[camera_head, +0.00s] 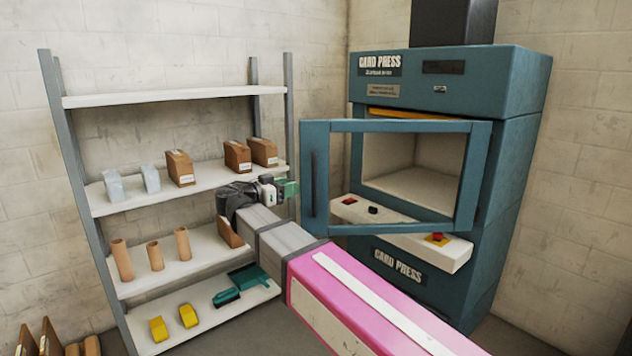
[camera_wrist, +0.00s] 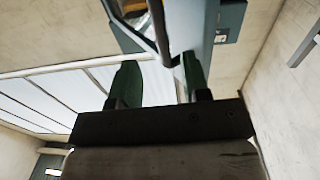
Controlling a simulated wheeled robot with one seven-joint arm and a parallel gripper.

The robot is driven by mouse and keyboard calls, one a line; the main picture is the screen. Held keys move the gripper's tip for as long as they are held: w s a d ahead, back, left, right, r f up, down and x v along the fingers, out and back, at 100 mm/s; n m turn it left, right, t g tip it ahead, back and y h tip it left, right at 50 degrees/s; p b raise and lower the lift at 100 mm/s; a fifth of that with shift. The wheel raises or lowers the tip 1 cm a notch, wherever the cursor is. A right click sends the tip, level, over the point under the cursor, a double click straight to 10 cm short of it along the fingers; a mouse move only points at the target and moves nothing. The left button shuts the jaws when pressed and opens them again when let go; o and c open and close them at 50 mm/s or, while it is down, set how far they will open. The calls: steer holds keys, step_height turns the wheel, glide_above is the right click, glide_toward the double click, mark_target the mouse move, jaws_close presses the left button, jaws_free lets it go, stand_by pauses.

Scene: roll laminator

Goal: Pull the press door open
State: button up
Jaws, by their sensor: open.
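The teal press door (camera_head: 395,128) stands swung out from the card press (camera_head: 520,90), a frame around an opening. Its dark vertical handle (camera_head: 313,182) is on its left side. The lit chamber (camera_head: 385,165) shows through the frame. My gripper (camera_head: 289,188) is just left of the door's handle side. In the wrist view its green fingers (camera_wrist: 158,82) are apart, with a dark curved bar (camera_wrist: 158,35), likely the handle, ahead between them. Part of the teal door (camera_wrist: 228,18) is beyond the right finger. I cannot tell whether a finger touches the door.
A white shelf unit (camera_head: 180,95) with boxes, tubes and yellow items stands left, close behind my gripper. A white control ledge (camera_head: 455,254) with buttons juts from the press below the door. A wall is behind.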

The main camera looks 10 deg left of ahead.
steer(key=x, duration=0.9)
steer(key=shift+w+d, duration=0.2)
steer(key=shift+w, duration=0.1)
jaws_close()
